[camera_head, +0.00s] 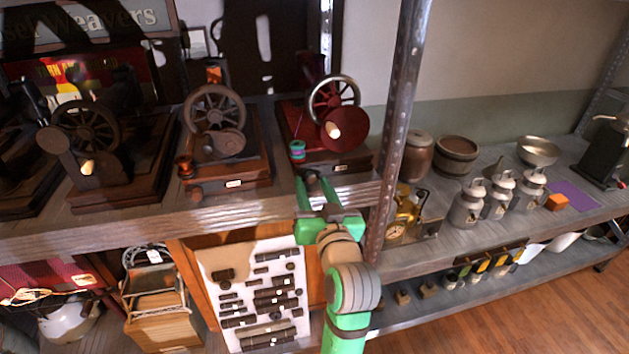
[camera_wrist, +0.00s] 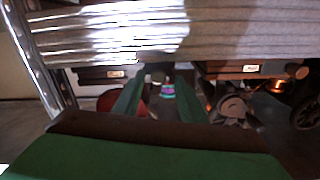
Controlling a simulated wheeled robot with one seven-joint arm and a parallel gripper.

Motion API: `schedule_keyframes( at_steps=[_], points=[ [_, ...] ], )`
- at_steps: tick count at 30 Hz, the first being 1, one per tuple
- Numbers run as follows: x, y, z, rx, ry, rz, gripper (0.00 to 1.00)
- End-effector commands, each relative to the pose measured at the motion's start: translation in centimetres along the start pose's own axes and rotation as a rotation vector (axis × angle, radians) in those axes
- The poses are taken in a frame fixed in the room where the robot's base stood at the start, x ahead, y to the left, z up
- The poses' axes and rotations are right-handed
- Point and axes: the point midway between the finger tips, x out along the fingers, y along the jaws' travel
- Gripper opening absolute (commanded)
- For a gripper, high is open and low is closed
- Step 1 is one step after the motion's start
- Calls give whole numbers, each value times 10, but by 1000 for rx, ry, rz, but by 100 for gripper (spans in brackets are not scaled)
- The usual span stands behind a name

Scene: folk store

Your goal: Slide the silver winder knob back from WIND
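The dark red hand-crank machine (camera_head: 340,105) with a silver-rimmed wheel stands on a wooden base on the upper shelf. A small greyish round knob (camera_head: 311,178) is at the left of its base front, partly hidden by my fingers. It also shows in the wrist view (camera_wrist: 158,73). I take it for the silver winder knob. A teal and purple thread spool (camera_head: 297,151) stands just above it. My gripper (camera_head: 320,186) is at the base front, its fingers apart and on either side of the knob; contact cannot be told. No WIND lettering is readable.
A metal shelf post (camera_head: 397,130) rises close to the right of my gripper. The shelf edge (camera_head: 240,215) runs just below my gripper's height.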

Motion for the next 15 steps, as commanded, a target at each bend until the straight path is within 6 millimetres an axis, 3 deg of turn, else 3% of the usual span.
schedule_keyframes(
  at_steps=[9,15],
  points=[
    [-58,2,0,0,0,4,38],
    [-77,2,0,0,1,2,38]
  ],
)
